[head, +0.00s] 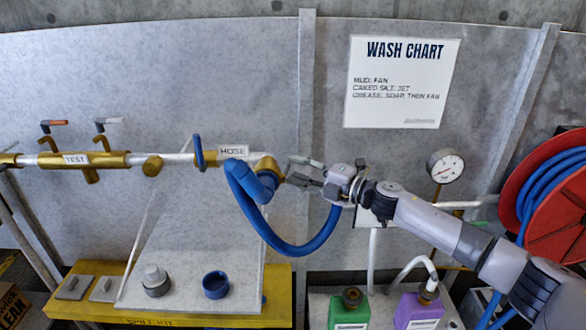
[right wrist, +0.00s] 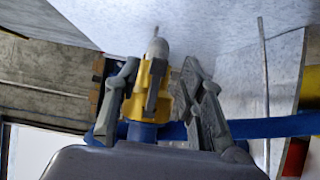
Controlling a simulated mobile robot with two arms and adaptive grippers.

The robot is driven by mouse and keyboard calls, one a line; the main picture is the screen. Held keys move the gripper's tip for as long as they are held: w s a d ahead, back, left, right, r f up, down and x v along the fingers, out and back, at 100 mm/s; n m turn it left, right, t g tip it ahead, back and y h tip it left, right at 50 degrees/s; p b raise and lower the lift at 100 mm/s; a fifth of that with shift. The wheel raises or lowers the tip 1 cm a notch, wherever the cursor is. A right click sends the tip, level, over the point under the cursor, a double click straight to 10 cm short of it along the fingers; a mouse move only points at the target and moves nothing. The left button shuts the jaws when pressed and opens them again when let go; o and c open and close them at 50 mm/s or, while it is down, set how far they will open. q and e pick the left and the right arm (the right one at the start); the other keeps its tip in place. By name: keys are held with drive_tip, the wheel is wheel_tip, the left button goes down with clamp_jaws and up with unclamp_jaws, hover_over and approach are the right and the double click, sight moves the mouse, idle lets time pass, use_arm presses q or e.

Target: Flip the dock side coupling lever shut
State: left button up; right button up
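The brass coupling (head: 266,166) sits at the right end of the pipe by the HOSE label, with the blue hose (head: 300,246) hanging from it. In the right wrist view the brass coupling (right wrist: 131,131) shows between my fingers, with a grey lever-like strip (right wrist: 153,88) along its face. I cannot tell whether this strip is the dock side lever, or how far it is swung. My right gripper (head: 303,171) is open just right of the coupling, its fingers pointing at it. In its wrist view the fingers (right wrist: 160,75) are spread on both sides, with no clear contact. My left gripper is out of view.
A blue handle (head: 198,151) stands on the pipe left of the HOSE label (head: 233,151). A TEST valve (head: 76,159) is farther left. Below are a yellow bench (head: 277,300) with a sloped grey panel, and green (head: 349,311) and purple (head: 418,309) jugs. A red hose reel (head: 562,225) is at right.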

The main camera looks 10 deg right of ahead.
drive_tip(key=v, duration=1)
